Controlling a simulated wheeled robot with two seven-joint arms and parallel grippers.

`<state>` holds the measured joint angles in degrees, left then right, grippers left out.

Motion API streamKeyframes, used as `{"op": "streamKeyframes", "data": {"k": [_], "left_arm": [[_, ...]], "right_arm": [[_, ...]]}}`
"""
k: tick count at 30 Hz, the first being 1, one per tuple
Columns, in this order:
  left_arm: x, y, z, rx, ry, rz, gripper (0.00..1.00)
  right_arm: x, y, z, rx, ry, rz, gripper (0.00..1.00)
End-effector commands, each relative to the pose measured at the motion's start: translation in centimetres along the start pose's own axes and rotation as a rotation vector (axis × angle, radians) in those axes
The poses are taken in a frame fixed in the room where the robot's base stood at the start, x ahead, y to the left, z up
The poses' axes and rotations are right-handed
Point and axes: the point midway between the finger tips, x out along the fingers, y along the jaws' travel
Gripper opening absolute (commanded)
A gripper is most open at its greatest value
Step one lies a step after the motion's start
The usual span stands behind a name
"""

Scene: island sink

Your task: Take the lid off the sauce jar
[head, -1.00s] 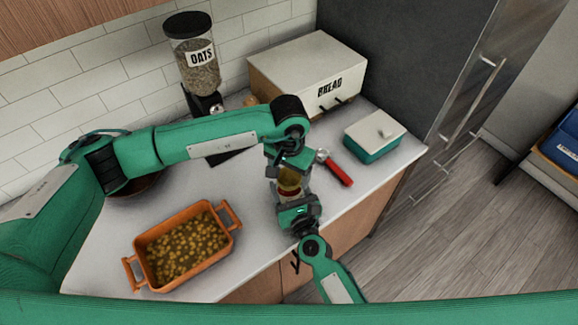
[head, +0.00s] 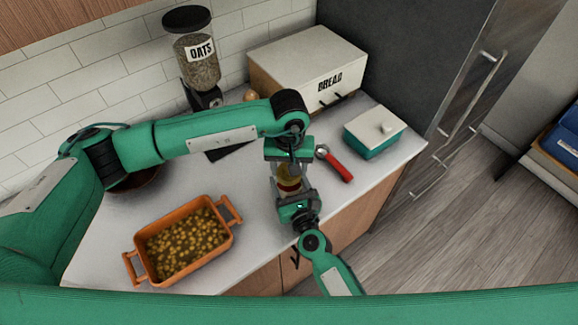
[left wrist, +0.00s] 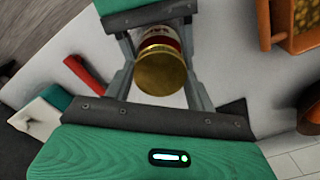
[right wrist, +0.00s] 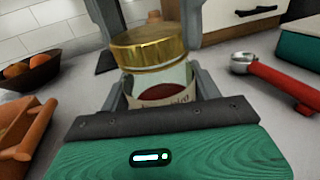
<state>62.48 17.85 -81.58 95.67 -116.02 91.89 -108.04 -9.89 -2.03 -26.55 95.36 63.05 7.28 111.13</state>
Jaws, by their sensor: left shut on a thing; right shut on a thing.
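The sauce jar (right wrist: 165,92) is glass with a pale label and red sauce inside. It stands upright on the counter near its front edge; it also shows in the head view (head: 289,184). Its gold lid (right wrist: 150,48) sits at the top of the jar; it also shows from above in the left wrist view (left wrist: 160,72). My left gripper (head: 289,170) comes from above, its fingers shut on either side of the lid. My right gripper (head: 291,192) comes from the front, its fingers shut around the jar body. I cannot tell whether the lid is loose.
An orange baking dish (head: 142,246) of yellowish food stands to the left. A red-handled tool (head: 338,168) lies close right of the jar. Behind are an oats dispenser (head: 198,60), a bread box (head: 300,62) and a green box with a white lid (head: 374,133).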

Motion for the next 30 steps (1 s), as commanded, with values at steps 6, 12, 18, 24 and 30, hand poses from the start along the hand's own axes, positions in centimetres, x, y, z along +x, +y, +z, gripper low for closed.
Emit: {"op": "streamKeyframes", "data": {"k": [6,12,18,24,30], "left_arm": [[0.00,-0.02,0.02,-0.344,0.000,-0.001,0.28],[-0.03,-0.01,0.02,-0.663,0.000,-0.001,0.28],[-0.06,-0.01,0.00,-0.984,0.001,-0.001,0.28],[-0.07,0.00,0.00,-1.306,0.001,-0.001,0.28],[-0.08,0.03,0.03,-1.629,0.000,-0.001,0.28]], "right_arm": [[-0.04,-0.01,-0.14,0.001,0.002,0.000,0.00],[-0.04,-0.02,-0.15,0.001,0.002,0.000,0.00],[-0.04,-0.03,-0.15,0.001,0.002,0.000,0.00],[-0.05,-0.03,-0.15,0.001,0.003,0.000,0.00],[-0.05,-0.03,-0.15,0.001,0.003,0.000,0.00]]}}
